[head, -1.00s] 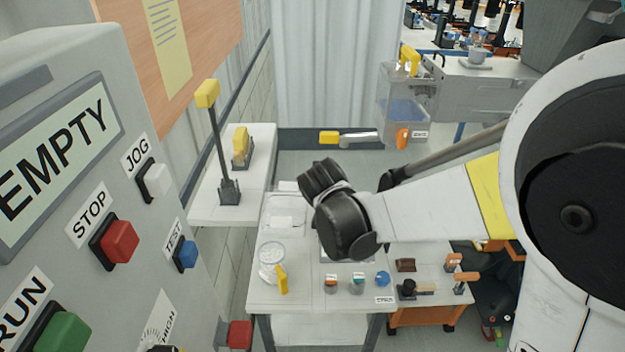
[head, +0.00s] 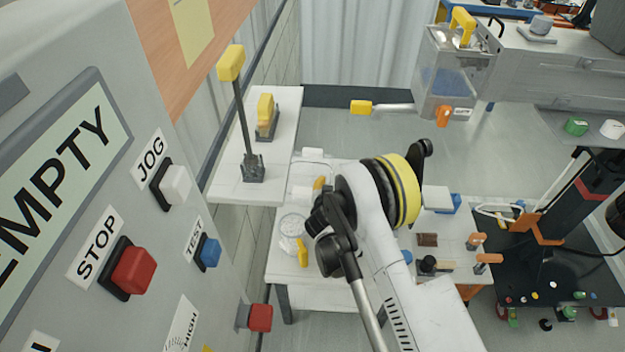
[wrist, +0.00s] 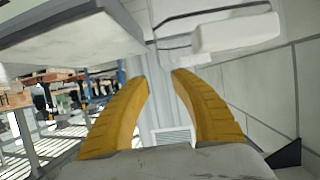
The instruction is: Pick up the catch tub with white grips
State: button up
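A pale, clear-looking tub (head: 316,168) lies at the back left of the white table in the head view. White blocks at its near and far ends look like its grips (head: 302,194); my arm hides its right part. My gripper (wrist: 160,78) shows in the wrist view as two yellow fingers spread apart with nothing between them. The tub cannot be made out in the wrist view. In the head view my arm reaches over the table, and the fingers are largely hidden, so the gap to the tub cannot be judged.
A round clear dish (head: 292,224) and a yellow-handled item (head: 302,252) lie on the table's near left. The control panel (head: 100,200) stands at left. A shelf (head: 250,180) with a yellow-topped lever (head: 231,62) is beside the table. A clear hopper (head: 446,85) hangs at upper right.

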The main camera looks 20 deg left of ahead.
jog(key=b+x, duration=0.4)
jog(key=x, duration=0.4)
jog(key=shift+w+a, duration=0.15)
jog(key=shift+a, duration=0.05)
jog(key=shift+r, duration=0.1)
grip_shut()
